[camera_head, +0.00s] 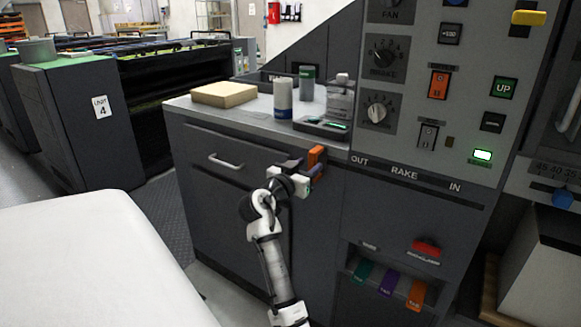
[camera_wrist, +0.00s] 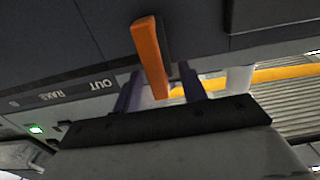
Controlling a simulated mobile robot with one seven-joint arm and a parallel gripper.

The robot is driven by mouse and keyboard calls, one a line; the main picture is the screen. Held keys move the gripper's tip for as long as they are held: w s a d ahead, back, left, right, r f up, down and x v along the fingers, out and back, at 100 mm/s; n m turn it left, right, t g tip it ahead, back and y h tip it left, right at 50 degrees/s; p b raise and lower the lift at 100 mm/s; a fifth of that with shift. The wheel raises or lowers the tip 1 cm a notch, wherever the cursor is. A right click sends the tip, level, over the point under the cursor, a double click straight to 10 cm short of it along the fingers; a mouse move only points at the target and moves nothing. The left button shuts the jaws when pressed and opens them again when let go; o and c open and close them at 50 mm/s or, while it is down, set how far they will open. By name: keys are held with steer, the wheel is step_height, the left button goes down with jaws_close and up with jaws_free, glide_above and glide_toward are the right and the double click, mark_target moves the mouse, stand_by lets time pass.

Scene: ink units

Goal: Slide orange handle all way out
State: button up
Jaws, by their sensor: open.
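The orange handle (camera_head: 316,158) stands out from the dark front panel, left of the word OUT on the OUT–RAKE–IN label strip (camera_head: 404,173). In the wrist view the handle (camera_wrist: 149,55) runs down the picture, its lower end reaching between the two fingers. My gripper (camera_head: 302,174) is open in front of the panel at the handle. In the wrist view my gripper (camera_wrist: 160,88) has one finger on each side of the handle, with a visible gap; whether either finger touches it cannot be told.
The worktop (camera_head: 262,116) above holds a yellow block (camera_head: 224,94), a white cylinder (camera_head: 283,99) and a small tray (camera_head: 322,127). A drawer handle (camera_head: 226,162) is to the left. Coloured tabs (camera_head: 388,283) sit lower right. A white surface (camera_head: 85,265) fills the lower left.

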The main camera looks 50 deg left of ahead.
steer(key=v, duration=1.1)
steer(key=shift+s+b, duration=0.3)
steer(key=shift+b, duration=0.05)
